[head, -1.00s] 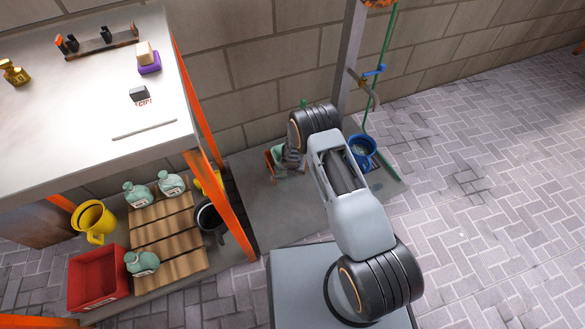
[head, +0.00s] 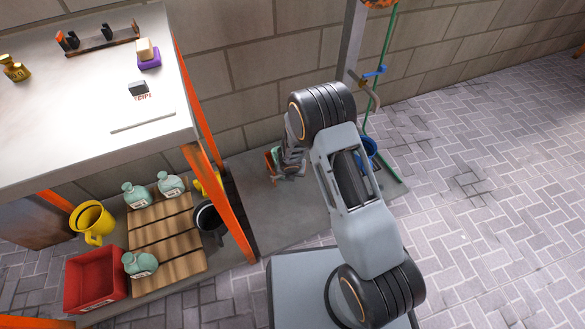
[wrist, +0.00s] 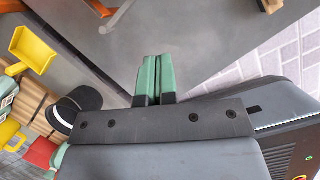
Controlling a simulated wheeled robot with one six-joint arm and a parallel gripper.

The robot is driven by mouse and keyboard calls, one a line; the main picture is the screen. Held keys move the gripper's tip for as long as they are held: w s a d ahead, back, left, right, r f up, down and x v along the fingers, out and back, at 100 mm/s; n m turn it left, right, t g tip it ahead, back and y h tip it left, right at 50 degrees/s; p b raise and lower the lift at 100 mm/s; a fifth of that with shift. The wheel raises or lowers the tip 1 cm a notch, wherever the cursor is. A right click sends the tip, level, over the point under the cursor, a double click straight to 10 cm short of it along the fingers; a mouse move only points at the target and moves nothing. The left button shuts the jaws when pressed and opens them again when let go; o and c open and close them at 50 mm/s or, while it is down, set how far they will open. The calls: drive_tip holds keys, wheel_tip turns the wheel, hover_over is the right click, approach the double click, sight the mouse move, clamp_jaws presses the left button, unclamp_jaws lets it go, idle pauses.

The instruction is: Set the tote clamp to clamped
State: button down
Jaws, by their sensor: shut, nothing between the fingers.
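My gripper (wrist: 155,78) shows in the wrist view with its two green fingers side by side and closed, empty, over bare grey floor slab. In the head view my gripper is partly hidden under my arm's black joint, beside a small terracotta-orange container (head: 269,163) on the slab. The container is mostly covered by my gripper. I cannot make out a tote clamp or its setting for sure in either view. A brownish piece (wrist: 269,5) shows at the top edge of the wrist view; I cannot tell what it is.
A blue bucket (head: 368,150), partly hidden by my arm, and a grey post with a blue-handled tap (head: 374,71) stand behind. Paving at right is clear.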

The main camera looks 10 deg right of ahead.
drive_tip(key=shift+v, duration=0.85)
drive_tip(key=s+d+r+m+h+p, duration=0.1)
drive_tip(key=d+r+m+p, duration=0.35)
drive_tip(key=r, duration=0.85)
drive_tip(key=s+d+r+m+p, duration=0.2)
drive_tip(key=r+m+p, duration=0.5)
drive_tip(key=r, duration=0.6)
drive_tip(key=s+d+r+m+h+p, duration=0.1)
drive_tip(key=d+r+m+p, duration=0.35)
drive_tip(key=r, duration=0.95)
drive_tip(key=s+r+m+y+p, duration=0.1)
drive_tip(key=s+r+m+p, duration=0.4)
drive_tip(key=r, duration=0.4)
drive_tip(key=s+r+m+y+p, duration=0.1)
drive_tip(key=s+r+m+p, duration=0.5)
drive_tip(key=r+p, duration=0.1)
drive_tip(key=s+a+r+m+y+p, duration=0.1)
drive_tip(key=s+r+m+p, duration=0.5)
drive_tip(key=r, duration=0.4)
drive_tip(key=shift+r+p, duration=0.3)
